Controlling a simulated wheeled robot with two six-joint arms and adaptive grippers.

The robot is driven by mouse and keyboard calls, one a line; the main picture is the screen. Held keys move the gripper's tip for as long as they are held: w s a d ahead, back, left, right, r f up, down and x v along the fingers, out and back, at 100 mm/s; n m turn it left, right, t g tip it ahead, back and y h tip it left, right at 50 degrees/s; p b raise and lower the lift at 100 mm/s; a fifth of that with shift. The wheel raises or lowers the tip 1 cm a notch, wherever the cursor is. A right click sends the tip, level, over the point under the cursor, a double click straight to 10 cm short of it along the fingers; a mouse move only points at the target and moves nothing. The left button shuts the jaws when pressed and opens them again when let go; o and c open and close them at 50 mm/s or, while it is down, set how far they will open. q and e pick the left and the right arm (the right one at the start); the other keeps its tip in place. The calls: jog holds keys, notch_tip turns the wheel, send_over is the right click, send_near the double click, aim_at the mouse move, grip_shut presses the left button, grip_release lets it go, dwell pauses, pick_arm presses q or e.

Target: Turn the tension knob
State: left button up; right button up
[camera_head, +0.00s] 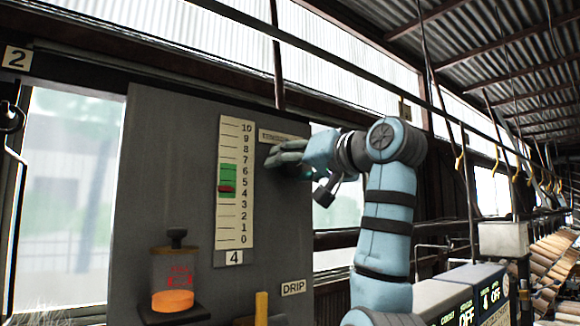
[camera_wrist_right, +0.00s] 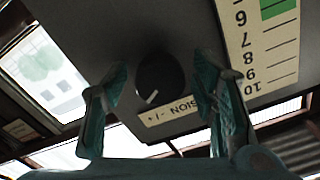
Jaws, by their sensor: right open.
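The tension knob (camera_wrist_right: 161,81) is round and black with a white mark, on a dark grey panel (camera_head: 170,190). In the right wrist view it sits between the two spread fingers of my right gripper (camera_wrist_right: 160,88), with a gap on each side. In the head view my right gripper (camera_head: 287,159) is open at the panel's right side, and its hand hides the knob. The 0–10 scale (camera_head: 235,225) has a green band and a red pointer (camera_head: 227,188) between 4 and 5. My left gripper is out of view.
A glass jar (camera_head: 172,272) with orange contents stands on a small ledge low on the panel. Grey boxes with "OFF" displays (camera_head: 468,300) stand at lower right.

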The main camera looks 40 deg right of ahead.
jog(key=s, duration=0.7)
jog(key=shift+s, duration=0.3)
jog(key=shift+w, duration=0.15)
jog(key=shift+w+a+f, duration=0.1)
jog(key=shift+a, duration=0.05)
